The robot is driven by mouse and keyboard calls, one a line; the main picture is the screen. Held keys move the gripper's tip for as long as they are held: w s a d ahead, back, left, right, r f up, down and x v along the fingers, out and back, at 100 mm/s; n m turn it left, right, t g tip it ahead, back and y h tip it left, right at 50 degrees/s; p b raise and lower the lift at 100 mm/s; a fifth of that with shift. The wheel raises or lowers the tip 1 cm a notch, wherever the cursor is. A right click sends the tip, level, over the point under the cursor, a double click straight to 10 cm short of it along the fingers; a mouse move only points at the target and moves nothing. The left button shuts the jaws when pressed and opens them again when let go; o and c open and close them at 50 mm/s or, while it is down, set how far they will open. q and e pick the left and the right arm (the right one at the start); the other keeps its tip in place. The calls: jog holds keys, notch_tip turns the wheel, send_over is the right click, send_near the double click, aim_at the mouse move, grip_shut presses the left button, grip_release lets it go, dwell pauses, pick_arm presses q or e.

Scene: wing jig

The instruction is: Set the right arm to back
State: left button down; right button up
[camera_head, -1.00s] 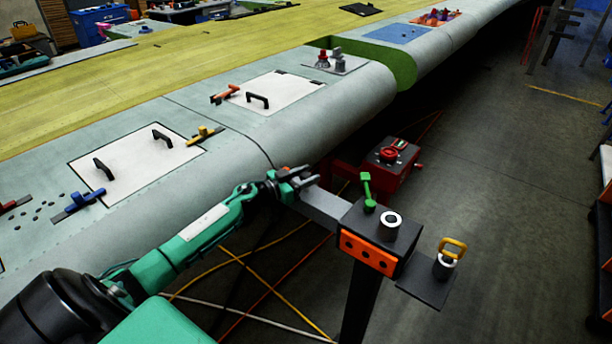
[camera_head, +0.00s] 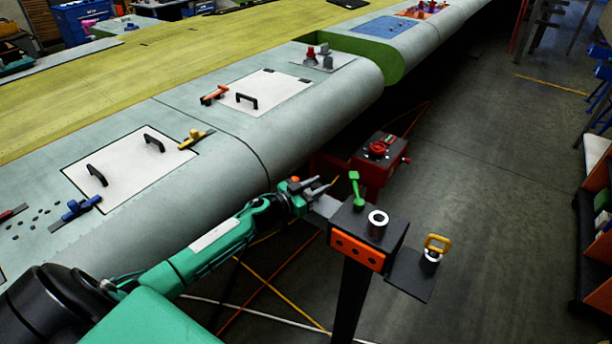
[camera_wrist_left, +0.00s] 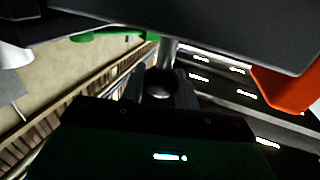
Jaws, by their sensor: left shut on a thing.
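A dark stand (camera_head: 387,237) has an orange front panel (camera_head: 356,251), which also shows in the wrist view (camera_wrist_left: 285,90). A grey bar (camera_head: 325,206) reaches from its left side, partly hidden by my gripper. My left gripper (camera_head: 322,190) is at this bar, left of the box. In the wrist view its fingers (camera_wrist_left: 160,92) are shut on a round-ended metal rod (camera_wrist_left: 167,60) below a dark overhanging surface. Which part is the right arm I cannot tell for sure. My right gripper is not in view.
A green lever (camera_head: 355,188) and a white ring (camera_head: 378,219) stand on the box. A side shelf (camera_head: 408,278) carries a yellow-handled piece (camera_head: 436,245). A red box (camera_head: 379,168) stands behind, and the wing (camera_head: 235,130) runs along the left.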

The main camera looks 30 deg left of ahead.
aim_at(331, 208)
pick_arm(q)
jog(key=d+p, duration=0.1)
jog(key=d, duration=0.3)
jog(key=shift+s+d+r, duration=0.1)
jog(key=shift+s+d, duration=0.05)
jog(key=shift+d, duration=0.3)
jog(key=c, duration=1.3)
grip_release()
jog(key=shift+o, duration=1.3)
jog(key=shift+d, duration=0.2)
jog(key=shift+a, duration=0.1)
